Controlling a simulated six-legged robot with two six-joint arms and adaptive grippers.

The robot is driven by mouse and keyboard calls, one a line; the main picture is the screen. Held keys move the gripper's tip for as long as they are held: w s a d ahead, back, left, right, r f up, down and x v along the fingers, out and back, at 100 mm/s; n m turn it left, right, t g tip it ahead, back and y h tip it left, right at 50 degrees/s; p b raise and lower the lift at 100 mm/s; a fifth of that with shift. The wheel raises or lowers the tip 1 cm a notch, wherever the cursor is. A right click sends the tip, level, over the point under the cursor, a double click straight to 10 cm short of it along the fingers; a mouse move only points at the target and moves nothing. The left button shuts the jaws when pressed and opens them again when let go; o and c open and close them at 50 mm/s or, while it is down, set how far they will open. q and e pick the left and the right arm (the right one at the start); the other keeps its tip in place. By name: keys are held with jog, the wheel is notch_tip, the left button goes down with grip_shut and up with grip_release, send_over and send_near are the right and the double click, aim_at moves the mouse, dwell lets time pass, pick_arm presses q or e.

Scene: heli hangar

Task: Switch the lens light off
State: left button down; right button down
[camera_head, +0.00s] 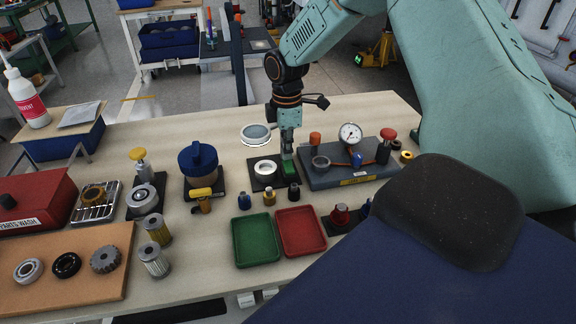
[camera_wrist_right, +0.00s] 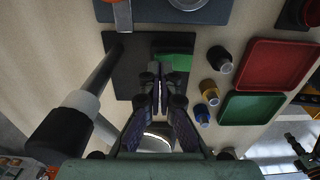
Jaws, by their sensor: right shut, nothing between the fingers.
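The lens light shows as a round lens with a pale rim (camera_head: 255,134) above the bench. A bright part of a ring (camera_wrist_right: 156,139) shows behind my fingers in the right wrist view; I cannot tell for sure whether it is lit. A dark base plate (camera_wrist_right: 126,72) lies below, with a green block (camera_wrist_right: 174,64) on it. The block also shows in the head view (camera_head: 289,169). My right gripper (camera_head: 289,153) points down at the green block. Its shut, empty fingertips (camera_wrist_right: 160,75) are at the block's edge; contact cannot be told. My left gripper is out of view.
A dark post (camera_wrist_right: 92,92) stands close beside my right gripper. Small bottles (camera_head: 269,196) and green (camera_head: 235,246) and red (camera_head: 323,237) trays lie in front. A grey gauge unit (camera_head: 325,178) sits to the right, a blue-lidded pot (camera_head: 198,160) to the left.

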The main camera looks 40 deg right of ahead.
jog(key=shift+s+f, duration=0.1)
jog(key=shift+f, duration=0.65)
dwell(0.4)
notch_tip(320, 180, up, 7)
jog(key=p, duration=0.7)
jog(key=shift+r+p, duration=0.15)
jog(key=shift+p, duration=0.15)
dwell(0.4)
notch_tip(320, 180, up, 10)
jog(key=p, duration=1)
send_over(287, 161)
jog(key=shift+s, duration=0.1)
